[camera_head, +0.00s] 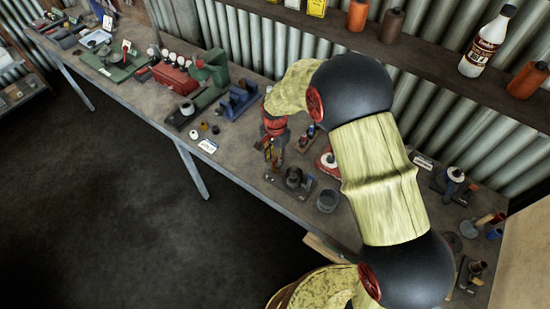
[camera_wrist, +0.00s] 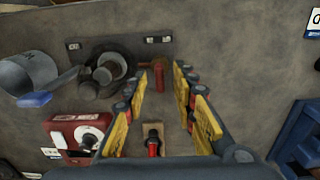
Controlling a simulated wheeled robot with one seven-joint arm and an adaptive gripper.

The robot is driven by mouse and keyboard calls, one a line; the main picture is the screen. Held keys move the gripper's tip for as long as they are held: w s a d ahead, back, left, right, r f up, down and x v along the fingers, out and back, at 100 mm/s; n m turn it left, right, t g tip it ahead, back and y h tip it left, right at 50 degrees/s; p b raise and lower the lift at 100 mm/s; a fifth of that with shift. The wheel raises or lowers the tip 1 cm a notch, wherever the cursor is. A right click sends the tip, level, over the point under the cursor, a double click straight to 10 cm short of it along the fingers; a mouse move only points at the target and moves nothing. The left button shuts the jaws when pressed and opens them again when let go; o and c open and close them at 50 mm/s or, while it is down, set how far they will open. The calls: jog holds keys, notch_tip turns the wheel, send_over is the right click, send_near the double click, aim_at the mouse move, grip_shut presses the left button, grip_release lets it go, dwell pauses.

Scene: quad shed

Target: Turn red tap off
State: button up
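In the wrist view a small black fitting with a red handle (camera_wrist: 153,147) stands on a pale wooden base (camera_wrist: 152,132), low between my fingers. It looks like the red tap; its exact setting cannot be told. A separate red, bent piece (camera_wrist: 182,88) shows near the fingertips; what it belongs to is unclear. My gripper (camera_wrist: 158,82) is open, its yellow-padded fingers apart with nothing clasped between them. In the head view my gripper (camera_head: 273,154) points down over the bench, just left of the wooden base (camera_head: 303,139).
Beside the fingers are a dark round fitting (camera_wrist: 108,68), a red box with a white dial (camera_wrist: 85,130) and a blue vise-like tool (camera_wrist: 300,138). The bench (camera_head: 235,160) is crowded along its back. A shelf (camera_head: 410,60) with bottles runs above it.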

aim_at(275, 160)
notch_tip(275, 160, up, 12)
dwell(0.4)
jog(key=shift+f, duration=0.15)
dwell(0.3)
jog(key=s+d+r+n+t+b, duration=0.2)
jog(key=s+d+r+b, duration=0.1)
jog(key=s, duration=0.6)
jog(key=s+d+r+n+t+b, duration=0.1)
jog(key=s+d+r+n+b, duration=0.2)
jog(key=s+d, duration=0.4)
jog(key=s+d+r+n+t+b, duration=0.2)
jog(key=s+d+b, duration=0.3)
jog(key=s, duration=0.6)
jog(key=shift+s+d+r+n+t+b, duration=0.35)
jog(key=shift+d+r, duration=0.25)
jog(key=shift+r, duration=0.3)
